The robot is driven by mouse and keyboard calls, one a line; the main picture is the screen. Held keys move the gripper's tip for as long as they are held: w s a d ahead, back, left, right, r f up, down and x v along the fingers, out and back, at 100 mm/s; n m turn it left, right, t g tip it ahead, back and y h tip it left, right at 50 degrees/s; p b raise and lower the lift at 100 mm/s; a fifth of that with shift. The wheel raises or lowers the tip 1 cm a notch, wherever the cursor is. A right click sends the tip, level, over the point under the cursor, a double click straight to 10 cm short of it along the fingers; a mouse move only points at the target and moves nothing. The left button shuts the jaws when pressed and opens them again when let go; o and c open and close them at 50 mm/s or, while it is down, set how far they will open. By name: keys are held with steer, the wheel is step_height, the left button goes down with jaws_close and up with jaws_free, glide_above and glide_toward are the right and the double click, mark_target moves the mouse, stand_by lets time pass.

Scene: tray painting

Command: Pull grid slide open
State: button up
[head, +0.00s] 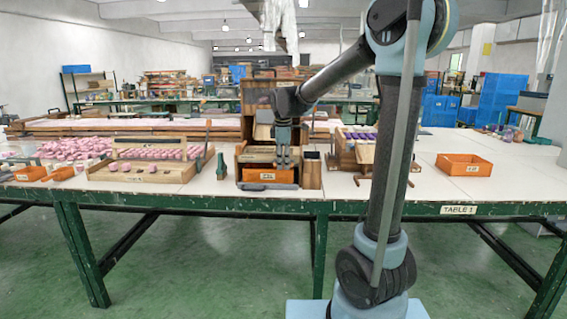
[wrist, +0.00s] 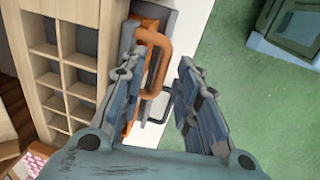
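A wooden grid (wrist: 60,52) with rows of square compartments fills the left of the wrist view. An orange looped handle (wrist: 163,62) sticks out beside it, and a thinner dark handle (wrist: 162,112) shows below. I cannot tell which handle belongs to the grid slide. My gripper (wrist: 162,64) is open, with the orange handle between or just under its fingertips; contact cannot be told. In the head view my gripper (head: 284,163) hangs in front of the wooden cabinet (head: 256,96), above its orange drawer front (head: 268,176). The arm hides part of the cabinet.
A wooden rack with pink pieces (head: 150,170) stands left of the cabinet. A dark-topped wooden block (head: 311,172) stands close on its right. An orange bin (head: 464,165) sits farther right on the white table (head: 430,182).

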jaws_close()
steer(key=s, duration=0.9)
steer(key=shift+a, duration=0.2)
jaws_free()
steer(key=shift+s, duration=0.1)
steer(key=shift+r, duration=0.1)
step_height(320, 180, up, 12)
steer(key=s, duration=0.2)
steer(key=shift+f, duration=0.2)
